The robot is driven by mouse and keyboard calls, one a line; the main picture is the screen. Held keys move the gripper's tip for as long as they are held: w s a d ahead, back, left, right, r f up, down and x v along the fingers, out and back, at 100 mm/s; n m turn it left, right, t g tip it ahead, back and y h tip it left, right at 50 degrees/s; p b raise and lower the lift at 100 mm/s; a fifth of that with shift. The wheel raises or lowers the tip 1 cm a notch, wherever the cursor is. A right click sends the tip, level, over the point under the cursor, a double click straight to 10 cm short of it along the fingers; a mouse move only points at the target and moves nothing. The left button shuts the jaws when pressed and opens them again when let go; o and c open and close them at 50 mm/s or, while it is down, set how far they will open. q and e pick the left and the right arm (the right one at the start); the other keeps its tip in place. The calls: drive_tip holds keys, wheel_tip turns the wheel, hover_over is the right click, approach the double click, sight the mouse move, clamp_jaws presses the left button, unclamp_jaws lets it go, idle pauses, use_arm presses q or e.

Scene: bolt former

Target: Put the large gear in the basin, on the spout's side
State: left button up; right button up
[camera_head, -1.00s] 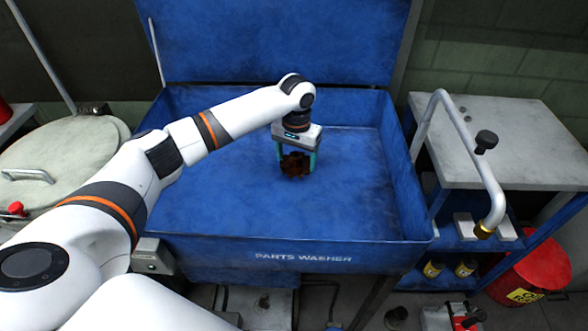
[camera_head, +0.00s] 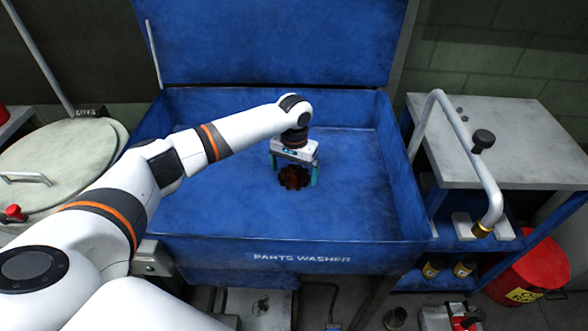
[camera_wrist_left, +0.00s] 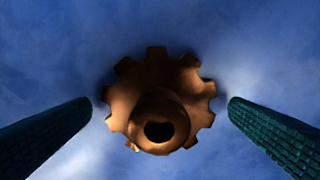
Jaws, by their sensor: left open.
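The large gear (camera_head: 293,179) is rusty brown, toothed and has a hub with a dark hole. It lies on the floor of the blue basin (camera_head: 220,210), near the middle from left to right. My left gripper (camera_head: 295,172) is above it, open, with one teal finger on each side. In the left wrist view, the gear (camera_wrist_left: 160,105) sits between the fingers, with a gap on either side. The spout (camera_head: 482,229) is a bent grey pipe with a brass tip, to the right of the basin. My right gripper is not in view.
The basin's raised lid (camera_head: 270,40) stands behind. A grey-topped side table (camera_head: 520,140) is at the right, a red can (camera_head: 535,270) below it. A round lidded drum (camera_head: 60,150) stands at the left. The basin floor around the gear is clear.

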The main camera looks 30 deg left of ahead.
sight(294, 168)
use_arm(q)
wheel_tip(294, 168, up, 12)
drive_tip(key=shift+p, duration=0.3)
drive_tip(key=shift+r, duration=0.15)
idle(0.4)
